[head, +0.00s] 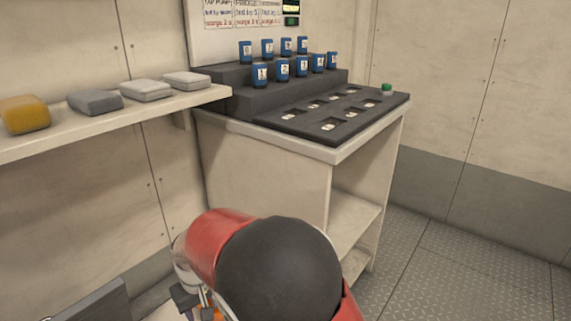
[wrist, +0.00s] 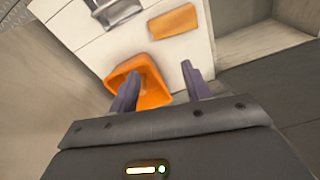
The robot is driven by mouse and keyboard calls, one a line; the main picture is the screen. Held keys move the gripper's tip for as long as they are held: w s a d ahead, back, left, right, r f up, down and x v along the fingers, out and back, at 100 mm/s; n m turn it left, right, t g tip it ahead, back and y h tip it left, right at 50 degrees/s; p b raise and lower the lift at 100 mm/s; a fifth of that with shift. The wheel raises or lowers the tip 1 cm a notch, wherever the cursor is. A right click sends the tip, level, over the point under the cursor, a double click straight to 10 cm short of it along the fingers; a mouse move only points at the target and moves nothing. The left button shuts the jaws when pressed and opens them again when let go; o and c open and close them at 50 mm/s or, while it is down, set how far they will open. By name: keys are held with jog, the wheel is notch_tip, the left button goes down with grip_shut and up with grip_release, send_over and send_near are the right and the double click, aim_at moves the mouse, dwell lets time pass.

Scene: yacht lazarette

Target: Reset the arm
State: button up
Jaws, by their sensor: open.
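My gripper (wrist: 160,88) shows in the wrist view with its two dark fingers apart and nothing between them. Beyond the fingers is an orange open container (wrist: 153,98), partly hidden by the left finger; I cannot tell its distance from the gripper. In the head view my red and black arm fills the bottom middle, and the gripper itself is hidden or too unclear to make out there.
A cabinet (head: 262,175) carries blue cylinders (head: 260,75) on dark steps, a dark slotted tray (head: 385,107) and a green button (head: 387,88). A shelf (head: 60,137) at left holds a yellow block (head: 24,114) and grey blocks (head: 95,102). Floor (head: 440,265) at right is clear.

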jog(key=s+d+r+m+t+y, duration=0.1)
jog(key=d+r+m, duration=0.1)
jog(key=d+r, duration=0.65)
jog(key=s+d+r+m+t, duration=0.15)
jog(key=d+r, duration=0.45)
jog(key=d, duration=0.6)
jog(key=s+d+r+m+t+h, duration=0.1)
jog(key=s+d+m, duration=0.1)
jog(key=s+d, duration=0.4)
jog(key=s+d+r+m+t+h, duration=0.1)
jog(key=s+d+r+m, duration=0.1)
jog(key=s+d, duration=0.4)
jog(key=shift+s+d+r, duration=0.25)
jog(key=shift+s+d, duration=0.15)
jog(key=shift+d, duration=0.65)
